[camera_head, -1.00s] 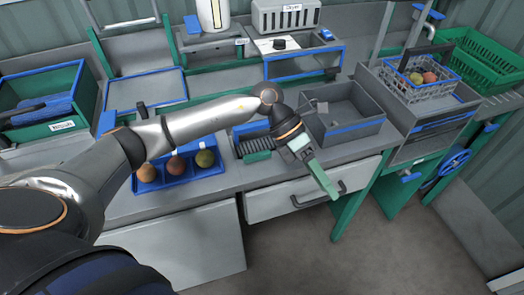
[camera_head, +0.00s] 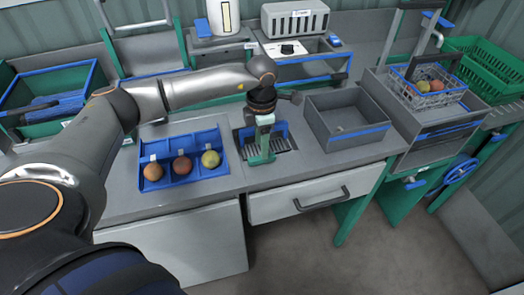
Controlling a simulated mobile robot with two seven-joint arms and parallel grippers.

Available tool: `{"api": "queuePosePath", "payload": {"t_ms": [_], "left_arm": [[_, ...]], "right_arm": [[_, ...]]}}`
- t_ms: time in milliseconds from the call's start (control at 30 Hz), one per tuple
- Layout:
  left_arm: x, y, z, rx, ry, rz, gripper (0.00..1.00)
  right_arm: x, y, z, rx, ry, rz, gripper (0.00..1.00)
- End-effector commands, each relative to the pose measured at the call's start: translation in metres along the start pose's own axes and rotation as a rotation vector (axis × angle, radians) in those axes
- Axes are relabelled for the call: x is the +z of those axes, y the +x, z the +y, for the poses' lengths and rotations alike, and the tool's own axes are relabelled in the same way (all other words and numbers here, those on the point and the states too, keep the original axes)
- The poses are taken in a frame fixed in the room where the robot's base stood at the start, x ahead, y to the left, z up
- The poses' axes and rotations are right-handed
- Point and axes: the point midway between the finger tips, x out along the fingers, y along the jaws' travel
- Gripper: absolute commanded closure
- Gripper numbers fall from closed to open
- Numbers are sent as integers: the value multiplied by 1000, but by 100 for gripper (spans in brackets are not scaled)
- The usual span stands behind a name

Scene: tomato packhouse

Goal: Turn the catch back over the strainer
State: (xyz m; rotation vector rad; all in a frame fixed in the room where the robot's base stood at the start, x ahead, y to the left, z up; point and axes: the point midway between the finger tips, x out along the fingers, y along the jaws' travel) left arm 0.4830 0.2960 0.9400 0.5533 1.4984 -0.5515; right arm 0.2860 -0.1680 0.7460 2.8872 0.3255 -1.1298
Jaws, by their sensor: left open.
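A wire basket (camera_head: 432,98), which looks like the strainer, stands at the right under a tap (camera_head: 437,36) with a few tomatoes in it. A dark bar (camera_head: 424,58) rises at its back; I cannot tell whether this is the catch. My left gripper (camera_head: 262,161) is open, pointing down with green fingers. It is in front of a dark slotted grate (camera_head: 283,144) with a blue plate behind, well to the left of the basket. The gripper hides part of the grate. I see nothing held in it. My right gripper is not in view.
A blue tray (camera_head: 216,177) with three tomatoes lies left of the gripper. A grey open bin (camera_head: 348,137) stands between the gripper and the basket. A drawer (camera_head: 285,206) is below the counter. A green crate (camera_head: 490,66) is at the far right.

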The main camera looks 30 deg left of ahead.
Motion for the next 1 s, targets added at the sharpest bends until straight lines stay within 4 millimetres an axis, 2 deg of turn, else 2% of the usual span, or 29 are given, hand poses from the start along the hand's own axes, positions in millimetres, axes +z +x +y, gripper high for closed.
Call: {"api": "queuePosePath", "payload": {"t_ms": [100,233,400,633,1000], "left_arm": [[0,20,-1,-3,0,2,45],[0,34,-1,-2,0,-1,45],[1,42,0,-1,0,-3,45],[1,42,-1,-1,0,-3,45],[1,42,-1,-1,0,-3,87]], "right_arm": [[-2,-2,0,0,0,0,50],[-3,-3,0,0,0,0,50],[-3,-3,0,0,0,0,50],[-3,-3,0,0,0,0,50],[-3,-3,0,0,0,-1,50]]}}
